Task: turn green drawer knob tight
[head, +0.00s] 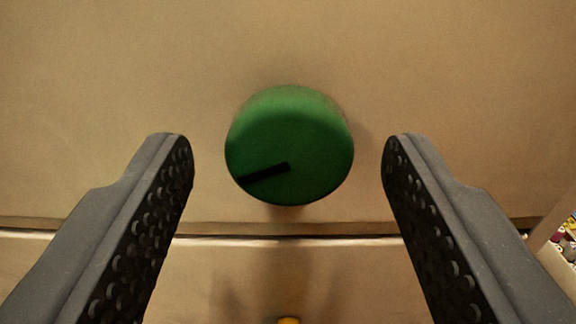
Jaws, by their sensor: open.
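The green drawer knob (310,150) is round and sits on a tan drawer front (440,70) in the upper middle of the head view. A black mark on its face runs from near the centre toward the lower left. My gripper (288,145) is open, with one dark, studded finger on each side of the knob. A gap shows between each finger and the knob, so neither appears to touch it. How far the fingertips are from the drawer front is hard to tell.
A horizontal gap (290,237) runs below the knob, with another tan panel (350,275) under it. A small yellow-orange thing (288,321) shows at the bottom edge. At the right edge is a pale-edged container (545,235) with several small colourful things, partly out of view.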

